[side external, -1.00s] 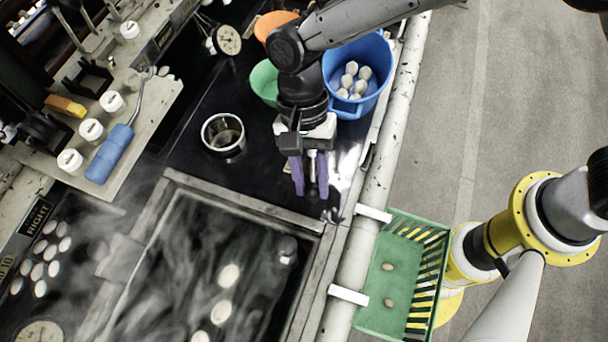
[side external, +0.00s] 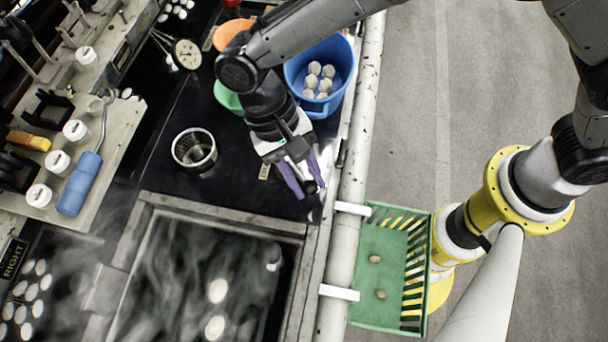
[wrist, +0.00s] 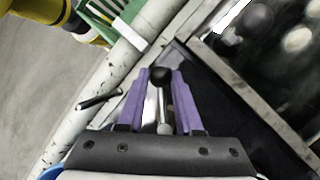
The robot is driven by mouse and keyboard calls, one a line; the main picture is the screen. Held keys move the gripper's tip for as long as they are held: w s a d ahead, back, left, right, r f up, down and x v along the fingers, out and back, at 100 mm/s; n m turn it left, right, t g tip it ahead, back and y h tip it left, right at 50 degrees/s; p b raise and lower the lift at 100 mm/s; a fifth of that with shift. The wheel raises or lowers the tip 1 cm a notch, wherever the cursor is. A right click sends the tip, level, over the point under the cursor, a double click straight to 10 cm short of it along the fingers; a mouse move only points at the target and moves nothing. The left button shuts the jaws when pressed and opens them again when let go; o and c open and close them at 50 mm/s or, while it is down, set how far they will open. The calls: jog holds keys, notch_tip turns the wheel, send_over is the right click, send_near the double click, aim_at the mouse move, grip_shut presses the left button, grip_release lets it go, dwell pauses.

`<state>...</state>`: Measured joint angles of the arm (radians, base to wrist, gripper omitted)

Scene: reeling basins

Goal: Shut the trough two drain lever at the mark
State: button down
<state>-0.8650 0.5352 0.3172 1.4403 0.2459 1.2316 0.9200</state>
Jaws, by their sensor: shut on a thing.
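The drain lever has a dark round knob (wrist: 160,75) and a pale metal shaft (wrist: 163,112); both lie between my purple fingers in the wrist view. My gripper (side external: 309,186) is shut on the lever near its knob, over the black deck just behind the steaming basin's far right corner. The knob also shows at the fingertips in the side view (side external: 311,187). The lever's pivot is hidden by my gripper. A small pale tag (side external: 264,172) lies on the deck left of my gripper; I cannot tell whether it is the mark.
The steaming basin (side external: 220,226) lies in front. A metal cup (side external: 194,150) stands left, and a blue bucket (side external: 343,62) of pale cocoons stands behind. A green basket (side external: 365,318) hangs right of the white pipe (side external: 347,240). A short black handle (wrist: 100,99) sits near the pipe.

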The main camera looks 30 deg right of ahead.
jog(key=shift+r, duration=0.1)
jog(key=c, duration=0.6)
grip_release()
jog(key=v, duration=1.3)
jog(key=shift+w+r, duration=0.15)
jog(key=shift+r, duration=0.2)
